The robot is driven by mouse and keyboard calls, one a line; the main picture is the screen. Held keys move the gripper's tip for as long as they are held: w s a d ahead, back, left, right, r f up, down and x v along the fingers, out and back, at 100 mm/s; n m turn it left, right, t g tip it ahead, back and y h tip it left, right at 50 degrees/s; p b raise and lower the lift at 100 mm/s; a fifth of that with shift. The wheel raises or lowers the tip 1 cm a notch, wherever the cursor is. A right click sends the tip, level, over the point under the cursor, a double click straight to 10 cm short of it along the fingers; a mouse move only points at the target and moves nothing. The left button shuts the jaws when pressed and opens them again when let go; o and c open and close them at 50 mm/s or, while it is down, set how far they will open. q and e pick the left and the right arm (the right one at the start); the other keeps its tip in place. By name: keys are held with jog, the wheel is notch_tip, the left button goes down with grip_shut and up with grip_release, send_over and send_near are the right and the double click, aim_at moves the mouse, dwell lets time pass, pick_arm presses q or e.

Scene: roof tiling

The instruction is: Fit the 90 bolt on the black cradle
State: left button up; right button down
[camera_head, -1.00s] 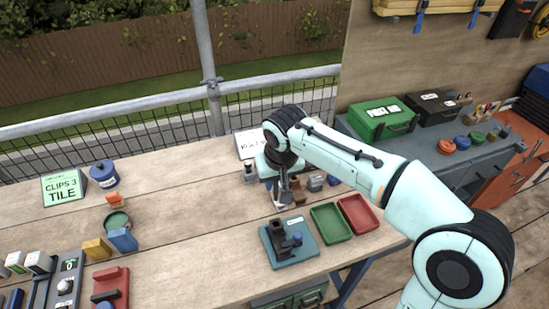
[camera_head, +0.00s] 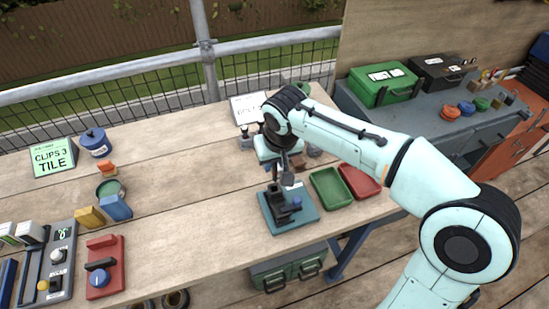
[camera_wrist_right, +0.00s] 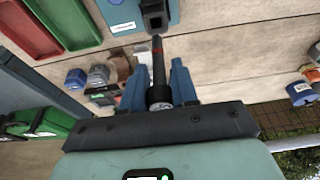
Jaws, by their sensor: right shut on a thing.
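The black cradle (camera_head: 277,207) stands on a teal base plate (camera_head: 306,219) near the table's front edge, with a blue knob (camera_head: 295,203) beside it. My right gripper (camera_head: 287,172) is just behind and above it. In the right wrist view my gripper's blue fingers (camera_wrist_right: 159,88) are shut on a dark bolt (camera_wrist_right: 158,65) with a red band and a ribbed pale-ended head. The bolt's far end points at the black cradle (camera_wrist_right: 154,14); whether they touch I cannot tell. No number on the bolt is readable. My left gripper is not in view.
A green tray (camera_head: 331,187) and a red tray (camera_head: 361,181) lie right of the base plate. Several small parts (camera_wrist_right: 100,75) stand behind the gripper near a white sign (camera_head: 249,108). The table left of the cradle is clear up to a red fixture (camera_head: 104,267).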

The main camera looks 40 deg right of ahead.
aim_at(275, 172)
jog(key=shift+f+b, duration=1.8)
jog(key=shift+f, duration=0.85)
jog(key=shift+f, duration=0.5)
jog(key=c, duration=0.8)
grip_release()
